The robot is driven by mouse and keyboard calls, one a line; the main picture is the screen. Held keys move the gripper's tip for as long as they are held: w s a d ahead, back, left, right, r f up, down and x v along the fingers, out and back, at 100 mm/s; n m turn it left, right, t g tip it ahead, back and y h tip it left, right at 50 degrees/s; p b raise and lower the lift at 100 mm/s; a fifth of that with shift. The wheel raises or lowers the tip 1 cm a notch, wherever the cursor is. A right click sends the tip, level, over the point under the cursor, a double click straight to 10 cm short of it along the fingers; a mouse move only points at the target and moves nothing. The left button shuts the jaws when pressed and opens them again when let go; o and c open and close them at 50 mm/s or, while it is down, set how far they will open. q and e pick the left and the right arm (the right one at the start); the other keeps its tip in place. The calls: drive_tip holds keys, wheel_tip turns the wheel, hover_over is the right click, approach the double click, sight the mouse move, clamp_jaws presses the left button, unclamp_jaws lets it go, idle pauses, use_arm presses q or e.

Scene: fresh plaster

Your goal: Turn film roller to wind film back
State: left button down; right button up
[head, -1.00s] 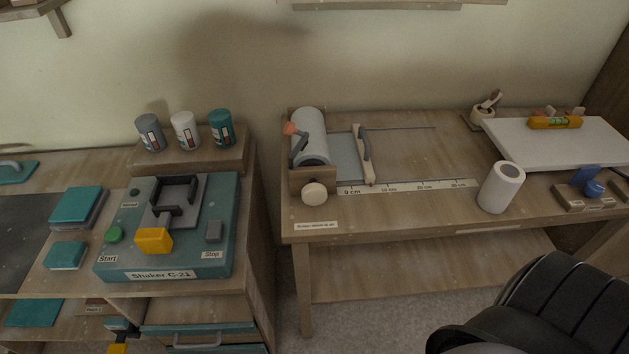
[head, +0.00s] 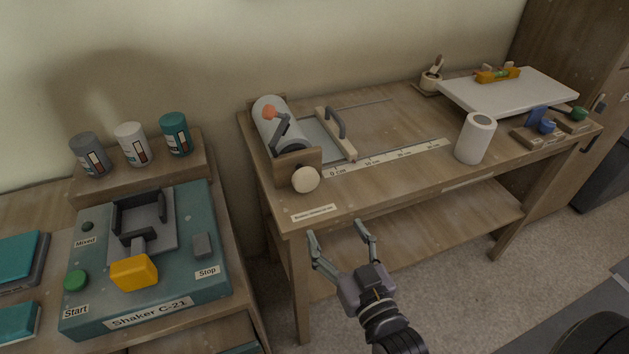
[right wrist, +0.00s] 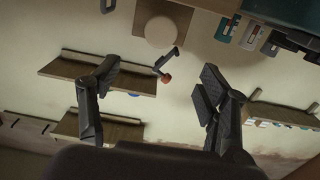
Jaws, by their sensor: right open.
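The film roller (head: 268,125) is a pale grey cylinder in a wooden holder at the left end of the wooden bench. It has a dark crank with an orange knob (head: 269,111), and a round cream knob (head: 305,179) on the front of its holder. Grey film (head: 313,136) reaches right from it to a cream bar (head: 337,136) with a dark handle. My right gripper (head: 339,234) is open and empty, in front of and below the bench's front edge, apart from the roller. The right wrist view shows the cream knob (right wrist: 160,32) and orange knob (right wrist: 164,77) beyond the open fingers. My left gripper is out of view.
A ruler strip (head: 390,157) runs along the bench. A white cylinder (head: 475,138) stands to the right, before a white board (head: 509,92). The teal shaker (head: 148,270) stands left, across a gap. A lower shelf (head: 430,232) lies under the bench.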

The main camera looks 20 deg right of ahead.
sight(308, 181)
drive_tip(key=w, duration=0.5)
drive_tip(key=w+p, duration=0.1)
drive_tip(key=w, duration=0.9)
drive_tip(key=shift+w+a, duration=0.3)
drive_tip(key=shift+w, duration=0.05)
drive_tip(key=shift+w+p, duration=0.3)
drive_tip(key=shift+w, duration=0.45)
drive_tip(key=c, duration=1.1)
